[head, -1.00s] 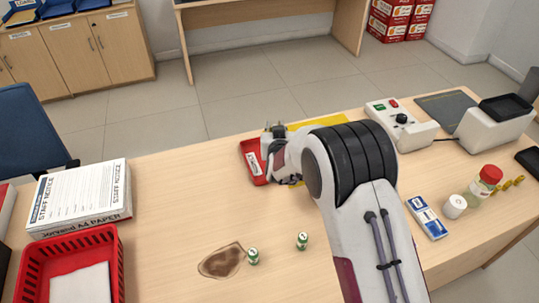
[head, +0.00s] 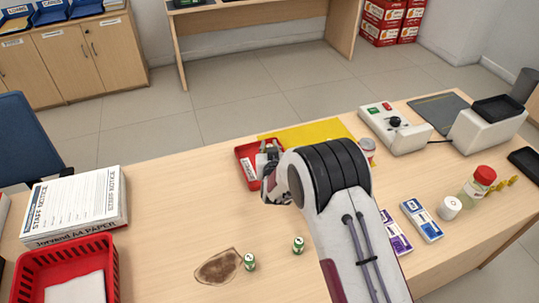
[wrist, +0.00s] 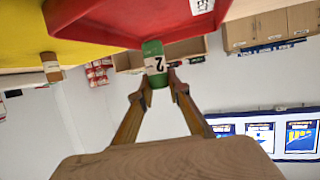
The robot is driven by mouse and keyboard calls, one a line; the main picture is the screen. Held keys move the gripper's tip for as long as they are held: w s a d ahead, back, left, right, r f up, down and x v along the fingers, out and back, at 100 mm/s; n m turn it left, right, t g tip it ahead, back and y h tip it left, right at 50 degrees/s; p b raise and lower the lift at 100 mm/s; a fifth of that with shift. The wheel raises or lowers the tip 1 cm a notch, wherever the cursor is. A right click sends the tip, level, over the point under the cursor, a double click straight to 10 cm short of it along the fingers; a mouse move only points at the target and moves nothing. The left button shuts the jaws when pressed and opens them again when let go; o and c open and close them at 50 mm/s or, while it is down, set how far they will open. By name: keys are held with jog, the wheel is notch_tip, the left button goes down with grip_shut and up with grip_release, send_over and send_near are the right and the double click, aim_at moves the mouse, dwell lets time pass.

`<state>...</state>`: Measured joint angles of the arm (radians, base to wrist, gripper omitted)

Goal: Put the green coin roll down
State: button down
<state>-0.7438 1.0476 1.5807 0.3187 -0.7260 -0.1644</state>
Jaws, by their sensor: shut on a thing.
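My gripper (wrist: 160,82) is shut on a green coin roll (wrist: 153,48) with a white band marked 2, which shows at the fingertips in the wrist view. In that view the roll overlaps the edge of a red tray (wrist: 100,22); I cannot tell whether they touch. In the head view my gripper (head: 268,160) is at the right side of the red tray (head: 243,152), and I cannot make out the held roll there. Two other green coin rolls stand on the counter, one (head: 249,262) beside a brown stain and one (head: 298,245) to its right.
A yellow mat (head: 325,130) lies behind the tray, with a small can (head: 367,150) near its right end. A red basket (head: 110,262) and paper stack (head: 75,205) are at the left. Boxes (head: 421,220), a tub (head: 451,208) and a red-capped bottle (head: 480,183) stand right.

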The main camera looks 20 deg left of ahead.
jog(key=shift+f, duration=1.85)
jog(key=c, duration=1.9)
grip_release()
jog(key=shift+f, duration=0.15)
jog(key=shift+s+d+r, duration=0.2)
jog(key=shift+s+r, duration=0.1)
jog(key=shift+s, duration=0.05)
jog(key=v, duration=1.1)
jog(key=shift+r, duration=0.15)
